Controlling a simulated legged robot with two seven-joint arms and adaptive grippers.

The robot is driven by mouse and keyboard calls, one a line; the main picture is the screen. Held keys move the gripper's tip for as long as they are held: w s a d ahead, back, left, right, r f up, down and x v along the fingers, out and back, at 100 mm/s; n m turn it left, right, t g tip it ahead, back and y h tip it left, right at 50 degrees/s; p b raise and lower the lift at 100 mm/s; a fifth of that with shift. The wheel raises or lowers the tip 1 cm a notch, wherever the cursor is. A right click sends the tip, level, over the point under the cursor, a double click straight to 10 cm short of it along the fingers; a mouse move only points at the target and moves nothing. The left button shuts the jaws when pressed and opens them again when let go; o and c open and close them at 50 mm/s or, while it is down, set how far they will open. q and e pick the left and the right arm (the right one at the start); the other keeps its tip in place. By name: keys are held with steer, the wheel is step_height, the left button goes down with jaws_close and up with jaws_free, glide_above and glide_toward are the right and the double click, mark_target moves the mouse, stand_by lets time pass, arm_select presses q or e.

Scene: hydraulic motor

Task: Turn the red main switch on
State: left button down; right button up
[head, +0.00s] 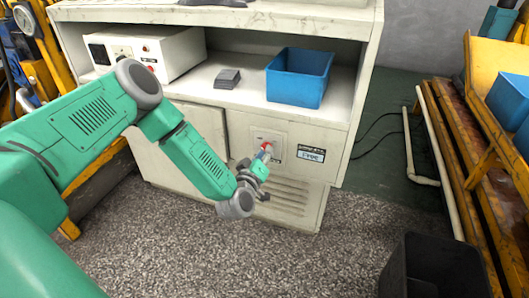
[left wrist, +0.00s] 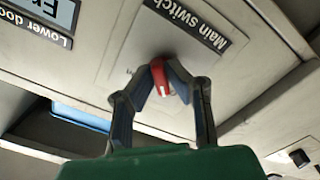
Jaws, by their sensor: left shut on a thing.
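The red main switch (head: 267,147) sits on a light plate on the front of the white cabinet. In the left wrist view the red switch knob (left wrist: 162,77) is below a black label reading "Main switch". My left gripper (head: 262,160) is at the plate, and in the left wrist view its two fingertips (left wrist: 160,88) are closed around the knob, one on each side. The fingers hide part of the knob. My right gripper is not in view.
The cabinet (head: 215,98) has an open shelf with a blue bin (head: 298,75), a small grey object (head: 227,79) and a white control box (head: 150,50). A dark bin (head: 432,268) stands at the lower right. The speckled floor (head: 330,255) in front is clear.

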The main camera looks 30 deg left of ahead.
arm_select(q)
steer(key=shift+w+a+r+m+p, duration=0.1)
steer(key=shift+m+p, duration=1.25)
steer(key=shift+m, duration=1.5)
steer(key=shift+a+r+m+p, duration=0.1)
steer(key=shift+m+p, duration=1.25)
steer(key=shift+m, duration=1.55)
steer(key=shift+w+r+m+p, duration=0.1)
steer(key=shift+m+p, duration=1.25)
steer(key=shift+m, duration=1.5)
steer(key=c, duration=1.6)
jaws_free()
steer(key=shift+f, duration=0.1)
steer(key=shift+s+f, duration=0.1)
steer(key=shift+s, duration=0.15)
